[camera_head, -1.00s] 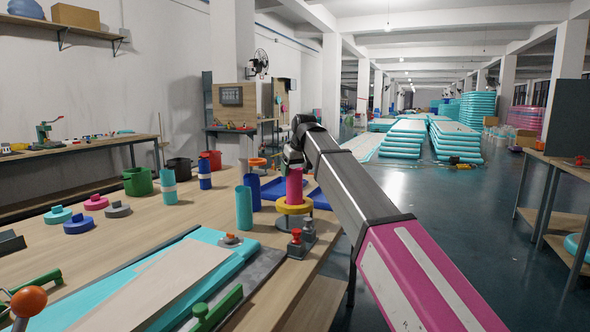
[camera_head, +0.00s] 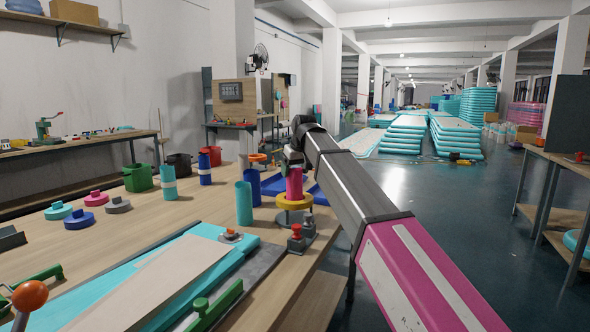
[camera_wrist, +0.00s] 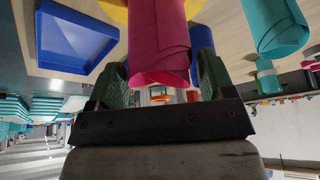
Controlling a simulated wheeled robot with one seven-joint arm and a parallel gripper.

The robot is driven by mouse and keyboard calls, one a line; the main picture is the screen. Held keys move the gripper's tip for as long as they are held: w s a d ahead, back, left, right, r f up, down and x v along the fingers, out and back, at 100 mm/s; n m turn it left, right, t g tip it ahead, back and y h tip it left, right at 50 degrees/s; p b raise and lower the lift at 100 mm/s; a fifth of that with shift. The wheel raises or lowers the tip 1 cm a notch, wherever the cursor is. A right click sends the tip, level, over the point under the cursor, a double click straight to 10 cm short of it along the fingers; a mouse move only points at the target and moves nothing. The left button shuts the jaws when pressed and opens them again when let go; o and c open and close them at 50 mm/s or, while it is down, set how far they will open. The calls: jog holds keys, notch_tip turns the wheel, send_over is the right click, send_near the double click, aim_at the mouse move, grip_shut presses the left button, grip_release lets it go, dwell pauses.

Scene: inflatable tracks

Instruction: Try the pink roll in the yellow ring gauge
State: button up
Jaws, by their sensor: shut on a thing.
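The pink roll (camera_head: 294,184) stands upright in my gripper (camera_head: 293,166), which is shut on its upper part. The yellow ring gauge (camera_head: 294,202) is directly below on a stand at the bench's right side. The roll's lower end meets the ring's opening in the picture; I cannot tell how deep it sits. In the wrist view the pink roll (camera_wrist: 160,45) lies between the green finger pads of my gripper (camera_wrist: 160,78). A piece of the yellow ring gauge (camera_wrist: 116,12) shows behind the roll at the top edge; the ring's opening is hidden.
A teal roll (camera_head: 244,204) and a blue roll (camera_head: 252,187) stand just left of the ring. A blue tray (camera_wrist: 75,38) lies close by. Red-knobbed and grey weights (camera_head: 297,240) stand in front. Colored discs (camera_head: 80,219) lie further left.

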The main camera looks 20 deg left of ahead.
jog(key=shift+f, duration=1.45)
dwell(0.4)
jog(key=shift+r, duration=0.15)
dwell(0.9)
jog(key=shift+r, duration=6)
jog(key=shift+s+a, duration=0.1)
